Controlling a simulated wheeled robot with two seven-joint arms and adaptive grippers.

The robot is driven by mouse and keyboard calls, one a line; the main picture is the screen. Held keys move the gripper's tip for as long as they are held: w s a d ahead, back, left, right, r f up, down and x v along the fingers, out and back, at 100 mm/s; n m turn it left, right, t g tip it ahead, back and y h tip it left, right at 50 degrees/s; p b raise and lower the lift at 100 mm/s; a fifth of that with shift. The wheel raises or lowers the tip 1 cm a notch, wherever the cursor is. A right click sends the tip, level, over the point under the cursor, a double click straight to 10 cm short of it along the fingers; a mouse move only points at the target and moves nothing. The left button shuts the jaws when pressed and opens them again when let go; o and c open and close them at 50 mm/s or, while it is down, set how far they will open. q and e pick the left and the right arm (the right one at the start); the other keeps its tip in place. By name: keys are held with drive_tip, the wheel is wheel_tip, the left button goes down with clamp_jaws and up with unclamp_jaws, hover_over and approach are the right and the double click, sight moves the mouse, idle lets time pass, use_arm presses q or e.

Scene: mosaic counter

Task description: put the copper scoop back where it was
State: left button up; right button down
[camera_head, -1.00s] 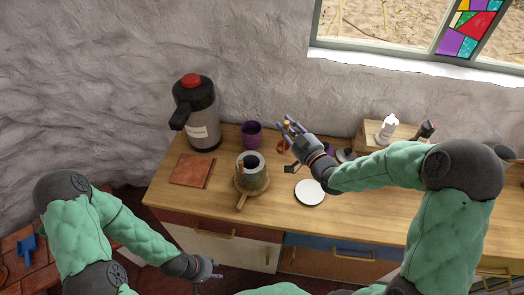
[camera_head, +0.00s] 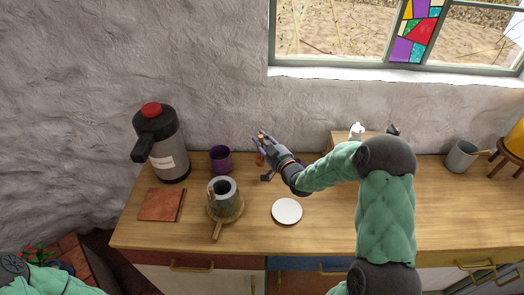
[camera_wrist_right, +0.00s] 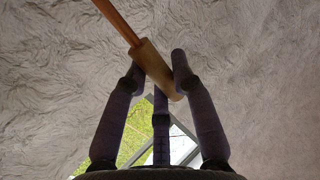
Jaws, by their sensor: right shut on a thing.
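The copper scoop shows in the right wrist view as a wooden grip (camera_wrist_right: 155,68) with a copper-coloured shaft running up and left out of frame. My right gripper (camera_wrist_right: 162,72) is shut on this wooden grip. In the head view, my right gripper (camera_head: 263,138) is near the wall, over the back of the counter (camera_head: 340,225), right of the purple cup (camera_head: 220,159). A small orange-brown piece (camera_head: 259,159), perhaps the scoop's bowl, shows just below the fingers. The rest of the scoop is hidden or too small to tell. My left gripper is out of view.
A flask with a red lid (camera_head: 160,145) stands at the back left. A brown tile (camera_head: 161,204), a grey pot in a wooden-handled holder (camera_head: 225,207) and a white disc (camera_head: 287,211) are in front. A grey mug (camera_head: 461,158) stands right. Bare counter lies right of the disc.

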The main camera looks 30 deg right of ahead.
drive_tip(key=w+f, duration=0.1)
drive_tip(key=w+d+f, duration=0.1)
drive_tip(key=f, duration=0.1)
drive_tip(key=w+d+f, duration=0.1)
drive_tip(key=shift+w+f+b, duration=0.1)
drive_tip(key=shift+f+b, duration=0.25)
drive_tip(key=shift+b, duration=0.05)
drive_tip(key=shift+f+b, duration=0.4)
drive_tip(key=shift+f, duration=1.15)
drive_tip(key=shift+r, duration=0.1)
drive_tip(key=shift+f, duration=0.25)
drive_tip(key=c, duration=1.1)
unclamp_jaws()
drive_tip(key=shift+o, duration=0.3)
drive_tip(key=shift+r, duration=0.15)
